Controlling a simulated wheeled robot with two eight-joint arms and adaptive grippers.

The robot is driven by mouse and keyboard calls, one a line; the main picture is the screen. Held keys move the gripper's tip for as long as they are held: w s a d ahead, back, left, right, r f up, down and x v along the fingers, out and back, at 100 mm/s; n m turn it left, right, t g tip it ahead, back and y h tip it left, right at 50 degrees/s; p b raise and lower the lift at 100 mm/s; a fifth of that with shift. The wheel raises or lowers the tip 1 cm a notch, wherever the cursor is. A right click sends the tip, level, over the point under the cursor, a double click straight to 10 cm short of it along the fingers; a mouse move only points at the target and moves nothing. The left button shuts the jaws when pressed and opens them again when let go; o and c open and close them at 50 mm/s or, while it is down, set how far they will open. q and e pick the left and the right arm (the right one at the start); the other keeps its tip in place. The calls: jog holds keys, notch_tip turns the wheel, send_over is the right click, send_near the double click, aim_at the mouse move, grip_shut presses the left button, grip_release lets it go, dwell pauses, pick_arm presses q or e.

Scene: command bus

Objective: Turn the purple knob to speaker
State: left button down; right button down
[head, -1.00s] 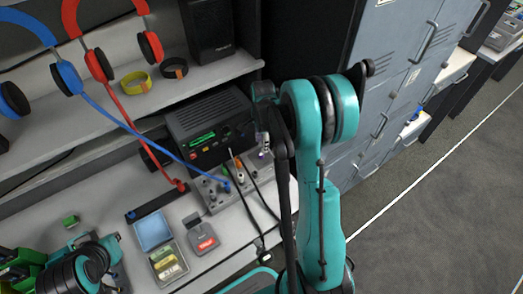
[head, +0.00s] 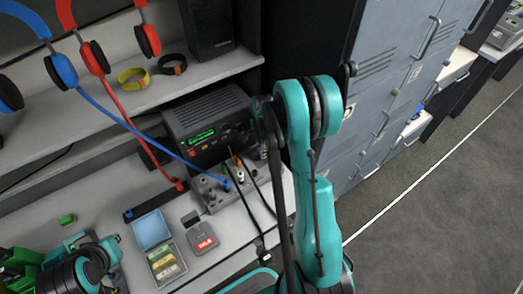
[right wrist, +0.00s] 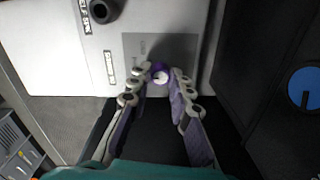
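In the right wrist view a purple knob (right wrist: 160,76) with a pale mark on its face stands on a light panel (right wrist: 190,20). My right gripper (right wrist: 160,72) has one fingertip on each side of it, very close. I cannot tell whether they press on it. The small panel print near the knob is too blurred to read. In the head view the grey control panel (head: 213,193) sits below the black radio unit (head: 207,122), and my right arm hides part of it. My left arm is at the bottom left, with its fingers not visible.
A black knob (right wrist: 103,10) and a blue round knob (right wrist: 305,88) flank the purple one. Cables (head: 262,205) hang in front of the panel. A blue tray (head: 152,230) and a grey device (head: 202,238) lie on the desk. Lockers (head: 385,85) stand to the right.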

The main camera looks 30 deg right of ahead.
jog(key=shift+n, duration=0.3)
jog(key=n+b, duration=0.1)
jog(key=n, duration=0.2)
jog(key=shift+b, duration=0.3)
jog(key=n+b, duration=0.1)
jog(key=n, duration=0.4)
jog(key=shift+n, duration=0.3)
jog(key=c, duration=1.4)
grip_release()
jog(key=shift+o, duration=0.2)
